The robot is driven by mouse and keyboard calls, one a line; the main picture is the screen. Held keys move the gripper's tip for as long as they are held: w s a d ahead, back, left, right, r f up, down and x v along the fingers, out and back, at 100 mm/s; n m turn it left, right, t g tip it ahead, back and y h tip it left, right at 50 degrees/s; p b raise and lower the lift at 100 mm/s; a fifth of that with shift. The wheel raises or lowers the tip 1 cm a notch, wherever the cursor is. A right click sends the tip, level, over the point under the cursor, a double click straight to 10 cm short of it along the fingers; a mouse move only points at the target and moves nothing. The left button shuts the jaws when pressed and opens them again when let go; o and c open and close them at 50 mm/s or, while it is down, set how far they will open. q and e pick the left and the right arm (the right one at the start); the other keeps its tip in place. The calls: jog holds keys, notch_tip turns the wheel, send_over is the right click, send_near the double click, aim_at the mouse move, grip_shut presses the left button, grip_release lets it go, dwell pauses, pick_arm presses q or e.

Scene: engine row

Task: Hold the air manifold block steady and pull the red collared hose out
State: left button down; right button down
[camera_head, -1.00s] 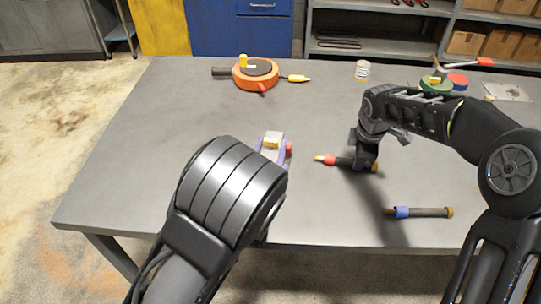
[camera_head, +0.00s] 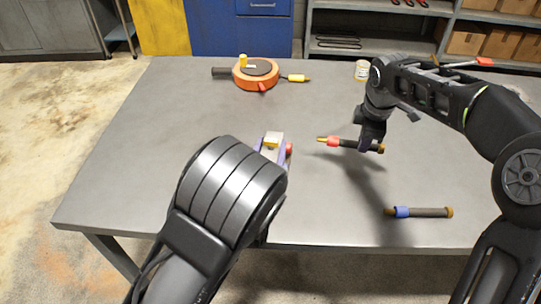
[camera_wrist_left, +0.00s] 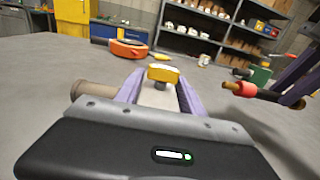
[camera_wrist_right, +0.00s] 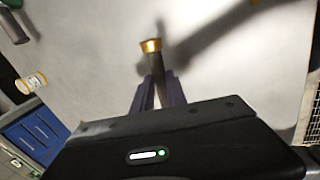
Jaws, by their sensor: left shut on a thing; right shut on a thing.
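The air manifold block (camera_head: 273,138) is pale with a yellow part on top and a red part on its right side. My left gripper (camera_head: 271,152) is shut on it; the left wrist view shows the pale block (camera_wrist_left: 157,97) between the purple fingers. My arm hides part of it in the head view. The red collared hose (camera_head: 347,143) is apart from the block, to its right, above the table. Its brass tip points left. My right gripper (camera_head: 371,146) is shut around its dark body, also visible in the right wrist view (camera_wrist_right: 158,62).
A hose with a blue collar (camera_head: 430,212) lies near the table's front right. An orange reel (camera_head: 255,74) sits at the back, and a small can (camera_head: 362,68) stands at the back right.

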pick_arm(q)
jog(key=c, duration=0.6)
grip_release()
jog(key=shift+c, duration=0.2)
jog(key=s, duration=0.6)
jog(key=shift+s+a, duration=0.2)
jog(key=shift+a, duration=0.1)
jog(key=shift+s+a, duration=0.15)
jog(key=shift+s, duration=0.4)
